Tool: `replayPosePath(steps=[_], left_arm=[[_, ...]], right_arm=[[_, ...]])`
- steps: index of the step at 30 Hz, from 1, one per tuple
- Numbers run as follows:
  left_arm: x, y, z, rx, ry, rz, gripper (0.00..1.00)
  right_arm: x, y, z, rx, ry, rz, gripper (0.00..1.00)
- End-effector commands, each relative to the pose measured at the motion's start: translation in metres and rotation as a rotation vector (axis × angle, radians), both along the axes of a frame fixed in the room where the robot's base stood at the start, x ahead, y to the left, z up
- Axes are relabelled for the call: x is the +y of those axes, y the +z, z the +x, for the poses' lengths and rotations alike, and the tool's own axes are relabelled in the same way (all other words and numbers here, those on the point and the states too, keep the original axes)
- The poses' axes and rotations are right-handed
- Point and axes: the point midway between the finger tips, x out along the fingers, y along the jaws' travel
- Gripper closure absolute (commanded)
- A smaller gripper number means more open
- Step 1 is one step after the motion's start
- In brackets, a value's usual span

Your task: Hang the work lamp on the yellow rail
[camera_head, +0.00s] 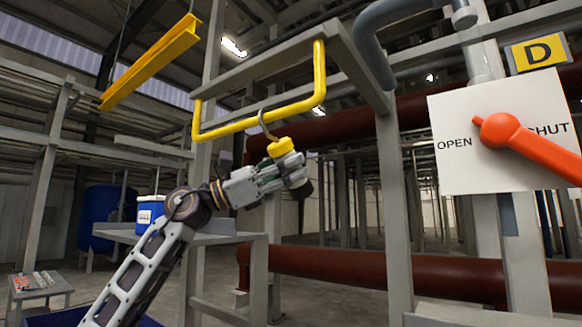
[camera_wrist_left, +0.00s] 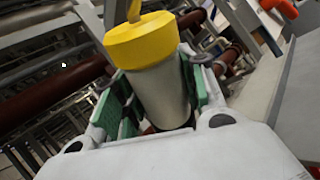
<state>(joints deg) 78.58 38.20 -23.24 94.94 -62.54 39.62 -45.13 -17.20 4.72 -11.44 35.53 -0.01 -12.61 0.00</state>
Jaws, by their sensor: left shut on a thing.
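The work lamp has a yellow cap (camera_head: 281,147), a grey body and a thin grey hook (camera_head: 263,121) on top. My left gripper (camera_head: 284,171) is shut around its body, below the cap. In the left wrist view the grey lamp body (camera_wrist_left: 162,92) sits between the green finger pads. The yellow rail (camera_head: 230,128) is a U-shaped bar under a grey overhead frame. The hook's curve overlaps the rail's lower bar in the head view, its top above the bar. I cannot tell whether it bears on the rail. The lamp is tilted. My right gripper is out of view.
A yellow beam (camera_head: 152,62) hangs at upper left. A white OPEN/SHUT panel (camera_head: 460,175) with a red-orange lever (camera_head: 530,150) stands at right, beside a grey post (camera_head: 394,215). A grey table (camera_head: 225,239) with a blue container (camera_head: 149,212) is behind my left arm.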

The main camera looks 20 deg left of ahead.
Motion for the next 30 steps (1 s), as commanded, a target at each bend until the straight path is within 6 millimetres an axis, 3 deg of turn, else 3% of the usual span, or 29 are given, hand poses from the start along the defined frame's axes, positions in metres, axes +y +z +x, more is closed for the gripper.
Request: replayPosePath(steps=[4,5,10,23,30], left_arm=[[-0.004,-0.008,0.003,0.005,0.000,0.016,1.00],[-0.004,-0.008,0.003,0.005,0.000,0.016,0.57],[-0.003,-0.006,0.002,0.004,0.000,0.013,0.35],[-0.001,-0.005,0.001,0.003,0.000,0.008,0.34],[0.011,-0.010,-0.002,0.006,0.001,0.008,0.34]], right_arm=[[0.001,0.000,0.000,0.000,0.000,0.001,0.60],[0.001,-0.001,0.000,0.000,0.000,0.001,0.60],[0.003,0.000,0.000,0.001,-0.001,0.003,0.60],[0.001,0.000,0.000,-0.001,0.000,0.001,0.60],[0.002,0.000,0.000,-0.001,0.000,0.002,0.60]])
